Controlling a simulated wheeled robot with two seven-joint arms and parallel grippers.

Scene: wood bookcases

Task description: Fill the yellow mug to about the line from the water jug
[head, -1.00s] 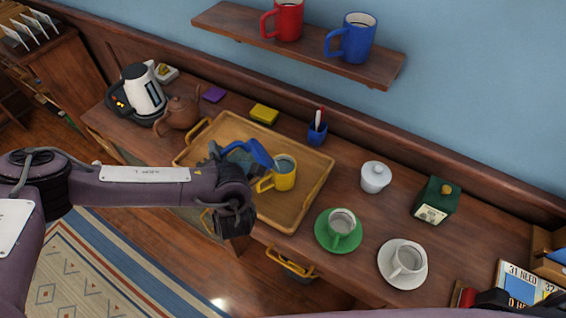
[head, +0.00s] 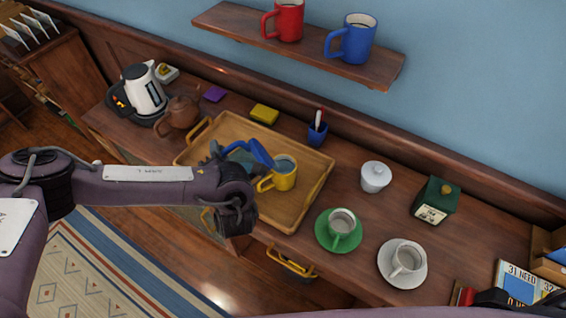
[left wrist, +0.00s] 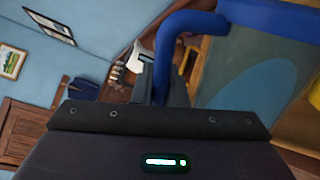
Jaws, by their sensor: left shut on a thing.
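The water jug (head: 261,153), clear with a blue rim and handle, is tilted beside the yellow mug (head: 284,178), its rim close to the mug's left side. My left gripper (head: 217,153) is shut on the jug's handle, partly hidden behind my wrist. In the left wrist view the blue handle (left wrist: 178,55) runs down to my gripper, and bluish water shows through the jug wall. The mug stands upright on the wooden tray (head: 310,163). Its inside looks grey-blue; the line and exact level are too small to tell. My right gripper is not seen.
A kettle (head: 142,90) and brown teapot (head: 180,112) stand left of the tray. A blue pen cup (head: 317,134) and yellow sponge (head: 264,114) are behind it. A shelf (head: 300,45) hangs above.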

